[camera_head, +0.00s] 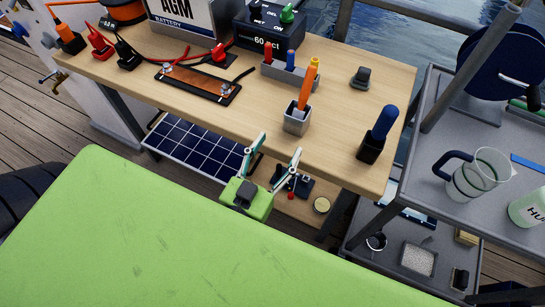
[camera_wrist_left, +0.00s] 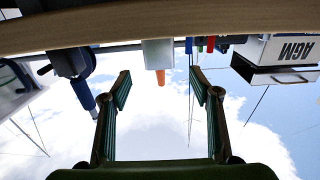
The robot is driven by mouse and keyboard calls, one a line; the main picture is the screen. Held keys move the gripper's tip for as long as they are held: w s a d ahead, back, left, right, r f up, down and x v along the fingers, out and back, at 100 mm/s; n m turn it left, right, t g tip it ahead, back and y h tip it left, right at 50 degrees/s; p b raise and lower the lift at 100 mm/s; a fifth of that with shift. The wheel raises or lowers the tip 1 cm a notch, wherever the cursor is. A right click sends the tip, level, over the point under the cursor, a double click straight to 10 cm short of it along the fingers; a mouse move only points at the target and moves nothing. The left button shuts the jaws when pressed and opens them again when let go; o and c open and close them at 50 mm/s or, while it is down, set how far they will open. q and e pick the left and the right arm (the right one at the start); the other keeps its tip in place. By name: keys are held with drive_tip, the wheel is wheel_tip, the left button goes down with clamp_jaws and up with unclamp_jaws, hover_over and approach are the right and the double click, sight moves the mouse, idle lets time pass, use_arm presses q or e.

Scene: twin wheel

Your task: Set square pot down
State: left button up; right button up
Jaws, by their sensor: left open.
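The square pot (camera_head: 297,121) is a small light-grey cup with an orange-handled tool (camera_head: 305,88) standing in it. It stands upright on the wooden table (camera_head: 345,110), close to the front edge. It also shows upside down in the left wrist view (camera_wrist_left: 158,53), between and beyond the fingers. My left gripper (camera_head: 279,149) is open and empty, just in front of the table's front edge, with its fingertips pointing toward the pot and apart from it. Its two spread fingers also show in the left wrist view (camera_wrist_left: 161,84). My right gripper is not in view.
A grey holder (camera_head: 289,75) with coloured tools stands behind the pot. A black cup with a blue-handled tool (camera_head: 377,135) is to its right, and a bus-bar plate (camera_head: 198,82) to its left. Bare table lies between pot and black cup. A grey cart (camera_head: 440,215) stands at right.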

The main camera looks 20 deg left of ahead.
use_arm(q)
drive_tip(key=shift+s, duration=1.1)
